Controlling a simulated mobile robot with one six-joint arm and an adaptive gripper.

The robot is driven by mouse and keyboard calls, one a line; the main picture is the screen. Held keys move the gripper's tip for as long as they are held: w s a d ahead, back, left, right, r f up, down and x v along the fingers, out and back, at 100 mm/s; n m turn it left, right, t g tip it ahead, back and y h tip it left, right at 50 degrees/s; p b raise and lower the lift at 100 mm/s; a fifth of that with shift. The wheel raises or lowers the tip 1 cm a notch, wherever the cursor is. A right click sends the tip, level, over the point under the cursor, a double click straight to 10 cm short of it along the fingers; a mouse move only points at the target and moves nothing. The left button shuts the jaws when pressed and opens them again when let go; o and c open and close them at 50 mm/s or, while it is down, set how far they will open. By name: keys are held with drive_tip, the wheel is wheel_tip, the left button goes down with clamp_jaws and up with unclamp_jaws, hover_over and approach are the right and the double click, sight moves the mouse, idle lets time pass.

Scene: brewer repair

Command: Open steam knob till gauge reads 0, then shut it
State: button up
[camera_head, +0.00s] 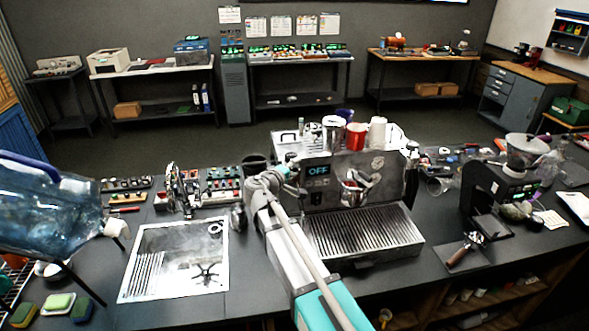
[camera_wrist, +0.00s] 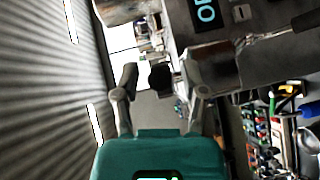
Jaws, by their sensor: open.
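The espresso machine (camera_head: 345,165) stands on the dark counter, its display reading OFF. My arm reaches over the counter to the machine's front left, where my gripper (camera_head: 277,180) is. In the wrist view, my gripper (camera_wrist: 162,76) is open, one finger on each side of a dark round knob (camera_wrist: 160,79), likely the steam knob. I cannot tell whether either finger touches it. The machine's front and display (camera_wrist: 206,12) show turned in the wrist view. The gauge cannot be made out in either view.
A sink (camera_head: 178,262) lies left of the machine, with a large blue water bottle (camera_head: 45,205) farther left. Cups, including a red one (camera_head: 356,136), stand on the machine. A grinder (camera_head: 500,185) and a portafilter (camera_head: 468,245) are to the right.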

clamp_jaws()
